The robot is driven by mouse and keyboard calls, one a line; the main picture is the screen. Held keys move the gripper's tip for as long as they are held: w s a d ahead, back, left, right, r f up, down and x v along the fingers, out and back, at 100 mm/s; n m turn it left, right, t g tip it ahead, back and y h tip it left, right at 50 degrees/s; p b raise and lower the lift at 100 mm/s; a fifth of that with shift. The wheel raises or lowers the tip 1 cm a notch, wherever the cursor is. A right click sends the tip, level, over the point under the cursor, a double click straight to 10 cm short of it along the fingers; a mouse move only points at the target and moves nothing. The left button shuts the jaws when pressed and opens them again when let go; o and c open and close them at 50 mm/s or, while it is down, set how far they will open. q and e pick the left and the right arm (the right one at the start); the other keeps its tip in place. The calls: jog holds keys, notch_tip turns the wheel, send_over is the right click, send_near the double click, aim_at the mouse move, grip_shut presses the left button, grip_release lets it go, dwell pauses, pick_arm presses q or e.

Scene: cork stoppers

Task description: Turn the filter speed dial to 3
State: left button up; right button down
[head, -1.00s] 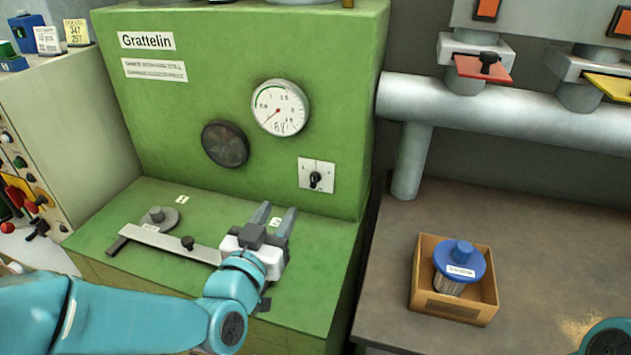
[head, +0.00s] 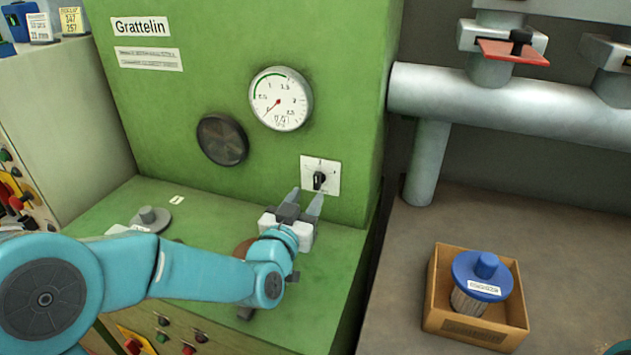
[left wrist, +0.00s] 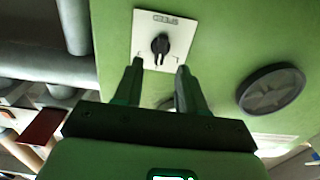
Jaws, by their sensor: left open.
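The filter speed dial is a small black knob (head: 319,180) on a white square plate (head: 333,165), low on the right of the green machine's front. My left gripper (head: 305,198) is open and empty, just below and in front of the dial. In the left wrist view the knob (left wrist: 160,44) lies beyond the gap between the two fingertips (left wrist: 158,66), apart from them. The marks on the plate are too small to read. My right gripper is not in view.
A round gauge (head: 280,98) and a dark round disc (head: 222,139) are on the green panel, left of the dial. A cardboard box (head: 475,330) with a blue-topped filter (head: 482,275) stands on the right bench. A thick grey pipe (head: 500,105) runs behind it.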

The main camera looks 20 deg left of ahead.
aim_at(316, 183)
pick_arm(q)
jog(key=w, duration=0.6)
jog(key=shift+p, duration=0.35)
jog(key=shift+d, duration=0.1)
jog(key=c, duration=0.7)
jog(key=shift+c, duration=0.2)
